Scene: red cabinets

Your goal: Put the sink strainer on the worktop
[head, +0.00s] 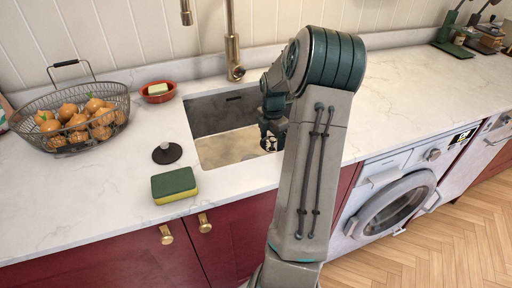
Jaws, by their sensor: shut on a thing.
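My gripper (271,132) reaches down into the right side of the sink (215,143), partly hidden behind my own arm. It is shut on a small silvery and dark round thing, which looks like the sink strainer (268,144). The strainer is small in view and partly covered by the fingers. I cannot tell whether it touches the sink floor. The pale marble worktop (110,195) runs around the sink.
On the worktop left of the sink are a black round plug (167,153), a green and yellow sponge (174,185), a red soap dish (157,93) and a wire basket of onions (70,125). A brass tap (234,55) stands behind the sink.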

